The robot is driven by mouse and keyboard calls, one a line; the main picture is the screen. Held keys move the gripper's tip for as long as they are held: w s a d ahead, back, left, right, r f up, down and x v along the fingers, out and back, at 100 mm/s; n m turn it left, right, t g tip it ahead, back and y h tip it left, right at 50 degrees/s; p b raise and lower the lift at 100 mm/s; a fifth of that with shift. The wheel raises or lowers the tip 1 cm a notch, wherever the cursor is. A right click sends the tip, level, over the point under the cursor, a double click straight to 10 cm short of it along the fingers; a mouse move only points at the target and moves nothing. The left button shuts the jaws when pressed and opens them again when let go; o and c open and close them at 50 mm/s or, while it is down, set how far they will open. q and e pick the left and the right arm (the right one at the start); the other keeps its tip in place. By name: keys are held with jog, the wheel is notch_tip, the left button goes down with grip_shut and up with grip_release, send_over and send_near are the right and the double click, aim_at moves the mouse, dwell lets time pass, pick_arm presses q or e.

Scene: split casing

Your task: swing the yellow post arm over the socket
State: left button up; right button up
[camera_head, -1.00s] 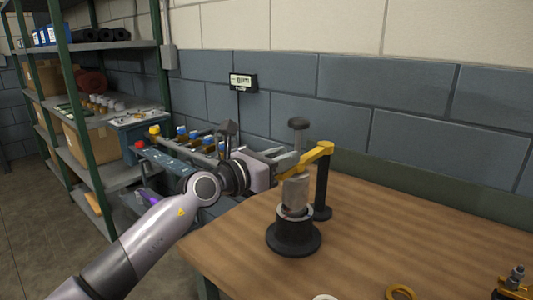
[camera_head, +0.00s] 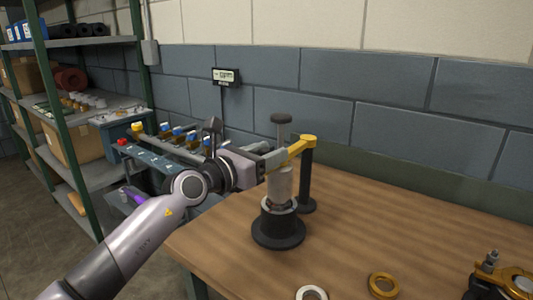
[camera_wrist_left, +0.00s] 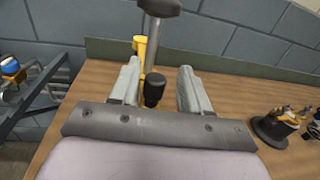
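The yellow post arm (camera_head: 302,144) sits on top of a slim black post (camera_head: 307,182) and reaches left and forward. Its free end is above the socket, a black flared base (camera_head: 278,232) with a pale rim. A grey cylinder (camera_head: 280,186) stands upright between arm and socket; I cannot tell how far it sits inside. A rod with a dark knob (camera_head: 281,118) rises above the arm. My left gripper (camera_head: 274,162) is at the arm's free end. In the left wrist view its fingers (camera_wrist_left: 158,88) are apart, with the rod and yellow arm (camera_wrist_left: 140,45) between them. My right gripper is out of view.
A pale ring (camera_head: 312,293) and a brass ring (camera_head: 383,285) lie on the wooden table (camera_head: 400,235). A black and brass fixture (camera_head: 500,284) stands at the right. A rack with coloured knobs (camera_head: 170,150) and shelving are at the left. The table's middle right is clear.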

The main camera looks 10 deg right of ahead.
pick_arm(q)
jog(key=shift+a, duration=0.2)
jog(key=shift+s+a, duration=0.3)
jog(key=shift+a, duration=0.25)
jog(key=shift+p+v, duration=0.5)
jog(key=shift+v, duration=2.3)
jog(key=shift+s, duration=0.1)
